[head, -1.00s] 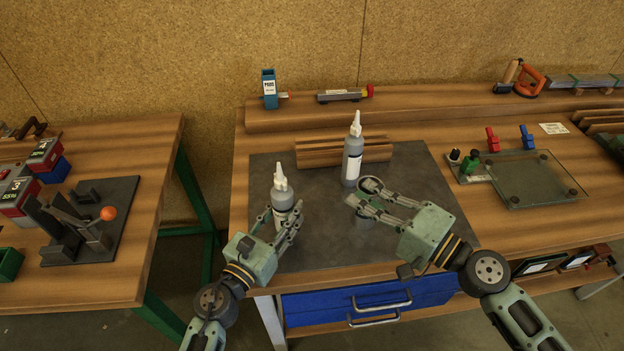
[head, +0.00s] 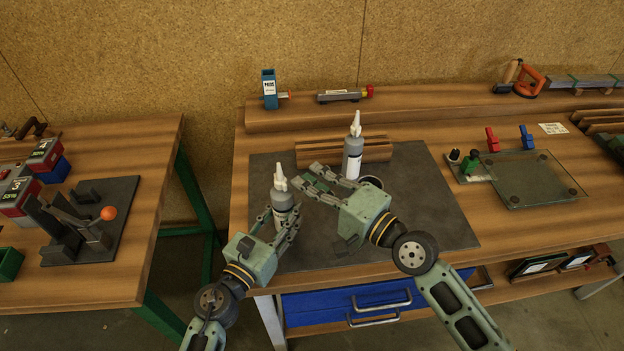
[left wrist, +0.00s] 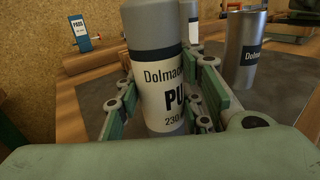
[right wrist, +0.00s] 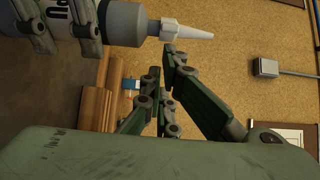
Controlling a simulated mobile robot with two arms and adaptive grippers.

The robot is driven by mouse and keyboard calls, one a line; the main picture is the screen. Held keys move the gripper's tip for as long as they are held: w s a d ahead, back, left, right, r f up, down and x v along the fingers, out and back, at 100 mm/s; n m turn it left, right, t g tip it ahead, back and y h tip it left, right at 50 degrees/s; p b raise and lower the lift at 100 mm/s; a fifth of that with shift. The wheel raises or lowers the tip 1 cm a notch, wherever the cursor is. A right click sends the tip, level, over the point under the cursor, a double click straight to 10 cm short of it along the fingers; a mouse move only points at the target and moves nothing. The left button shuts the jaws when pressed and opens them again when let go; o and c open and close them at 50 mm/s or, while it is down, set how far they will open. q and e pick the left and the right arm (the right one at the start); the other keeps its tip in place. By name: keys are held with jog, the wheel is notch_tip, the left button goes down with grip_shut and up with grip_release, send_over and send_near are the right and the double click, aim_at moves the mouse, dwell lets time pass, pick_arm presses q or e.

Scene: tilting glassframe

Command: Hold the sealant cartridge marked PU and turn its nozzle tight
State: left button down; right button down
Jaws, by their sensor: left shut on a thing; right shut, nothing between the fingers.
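The grey sealant cartridge marked PU (head: 283,203) stands upright on the dark mat, its white nozzle (head: 280,178) on top. My left gripper (head: 284,216) is shut around its body; the left wrist view shows the PU label (left wrist: 165,95) between the fingers. My right gripper (head: 314,181) is shut and empty, to the right of the cartridge's upper part. In the right wrist view the nozzle (right wrist: 186,30) lies beside the right fingertips (right wrist: 162,62), apart from them. Whether nozzle and cartridge are fully tight cannot be told.
A second nozzled cartridge (head: 352,163) stands behind my right gripper, before a wooden rack (head: 320,152). A grey can (left wrist: 245,55) stands near it, mostly hidden by my right gripper in the head view. A glass plate (head: 530,180) lies right. The mat's right part (head: 430,205) is clear.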

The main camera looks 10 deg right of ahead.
jog(key=shift+a, duration=0.1)
jog(key=shift+s+a, duration=0.35)
jog(key=shift+s, duration=0.3)
jog(key=shift+s+a, duration=0.3)
jog(key=shift+s, duration=0.3)
